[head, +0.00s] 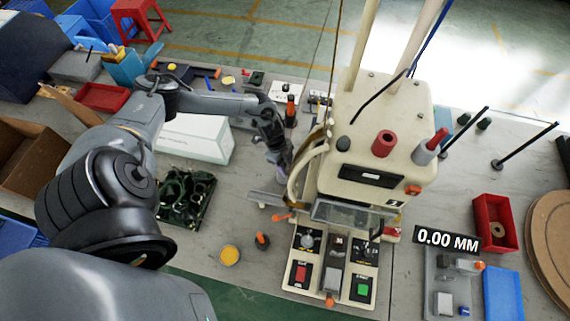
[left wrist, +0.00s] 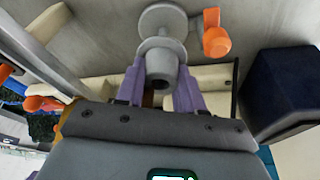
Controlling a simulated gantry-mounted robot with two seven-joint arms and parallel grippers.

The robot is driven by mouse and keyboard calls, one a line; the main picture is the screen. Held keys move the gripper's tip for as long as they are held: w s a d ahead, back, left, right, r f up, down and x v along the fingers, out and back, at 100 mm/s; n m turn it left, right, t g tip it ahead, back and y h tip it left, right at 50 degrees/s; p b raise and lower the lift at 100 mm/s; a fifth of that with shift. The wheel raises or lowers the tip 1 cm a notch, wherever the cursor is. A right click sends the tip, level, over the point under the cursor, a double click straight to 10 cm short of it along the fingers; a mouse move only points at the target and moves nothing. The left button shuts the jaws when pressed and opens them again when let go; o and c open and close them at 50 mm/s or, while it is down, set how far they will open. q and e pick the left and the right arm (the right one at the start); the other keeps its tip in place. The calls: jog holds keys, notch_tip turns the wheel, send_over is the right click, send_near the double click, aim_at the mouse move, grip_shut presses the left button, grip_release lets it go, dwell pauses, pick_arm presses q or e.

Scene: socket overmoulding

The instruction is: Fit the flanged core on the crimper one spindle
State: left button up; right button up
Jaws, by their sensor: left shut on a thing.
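My left gripper (head: 284,166) is beside the left side of the cream machine (head: 350,190), above the bench. In the left wrist view its two purple fingers (left wrist: 161,72) are shut on a grey stepped round part, which looks like the flanged core (left wrist: 162,50). The part has a wide disc, a narrower collar and a short hollow end facing the camera. I cannot tell whether the far disc belongs to the core or to a spindle behind it. The crimper one spindle is not clearly visible. In the head view the held part is too small to make out. My right gripper is not in view.
An orange knob (left wrist: 215,36) is close to the held part. A grey plate (head: 264,199) juts from the machine's left. A dark green tray (head: 186,198) and white box (head: 195,138) lie left of the gripper. A red bin (head: 495,222) stands at right.

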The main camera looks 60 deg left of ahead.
pick_arm(q)
jog(key=shift+p, duration=0.65)
dwell(1.4)
jog(key=shift+f+b, duration=1.85)
jog(key=shift+f, duration=0.7)
jog(key=o, duration=1.1)
jog(key=shift+r, duration=0.1)
